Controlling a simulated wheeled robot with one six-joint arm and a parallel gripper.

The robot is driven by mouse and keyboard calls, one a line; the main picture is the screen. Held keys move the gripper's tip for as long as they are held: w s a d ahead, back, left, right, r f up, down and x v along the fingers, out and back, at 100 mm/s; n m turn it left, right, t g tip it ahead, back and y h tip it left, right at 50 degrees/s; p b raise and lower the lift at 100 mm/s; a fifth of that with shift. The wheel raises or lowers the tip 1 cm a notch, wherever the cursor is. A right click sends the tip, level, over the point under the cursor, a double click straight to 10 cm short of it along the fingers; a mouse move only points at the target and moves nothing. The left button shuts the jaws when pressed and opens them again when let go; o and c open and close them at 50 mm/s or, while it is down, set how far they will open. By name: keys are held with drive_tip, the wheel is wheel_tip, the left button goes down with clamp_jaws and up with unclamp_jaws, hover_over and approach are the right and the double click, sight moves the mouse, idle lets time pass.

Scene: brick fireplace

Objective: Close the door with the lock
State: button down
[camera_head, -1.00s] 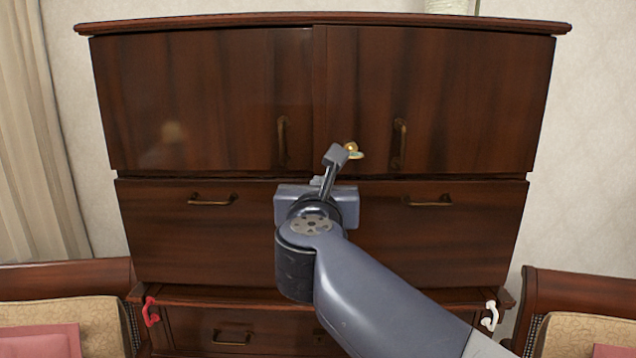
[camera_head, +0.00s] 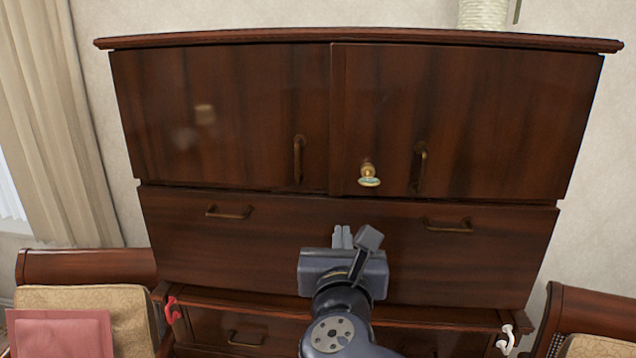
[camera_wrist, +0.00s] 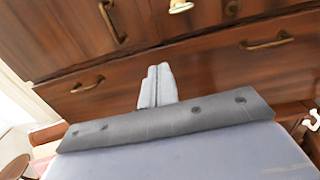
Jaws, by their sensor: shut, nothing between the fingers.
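A dark wooden cabinet has two upper doors, a left door (camera_head: 220,115) and a right door (camera_head: 465,115). Both look shut, edge to edge at the middle. A brass lock with a key-like tab (camera_head: 368,174) sits on the right door near its lower left corner; part of it shows at the top of the wrist view (camera_wrist: 180,5). My gripper (camera_head: 342,237) is in front of the wide drawer front below the doors. Its fingers are together and empty, below the lock and apart from it. In the wrist view the closed fingers (camera_wrist: 157,86) point at the drawer front.
Brass handles are on the left door (camera_head: 298,160), the right door (camera_head: 420,168) and the drawer front (camera_head: 229,212). Padded chairs (camera_head: 125,310) stand at both sides.

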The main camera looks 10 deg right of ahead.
sight(342, 191)
drive_tip(key=p+x, duration=0.2)
drive_tip(key=x, duration=1.1)
drive_tip(key=shift+w, duration=0.4)
drive_tip(key=shift+d, duration=0.1)
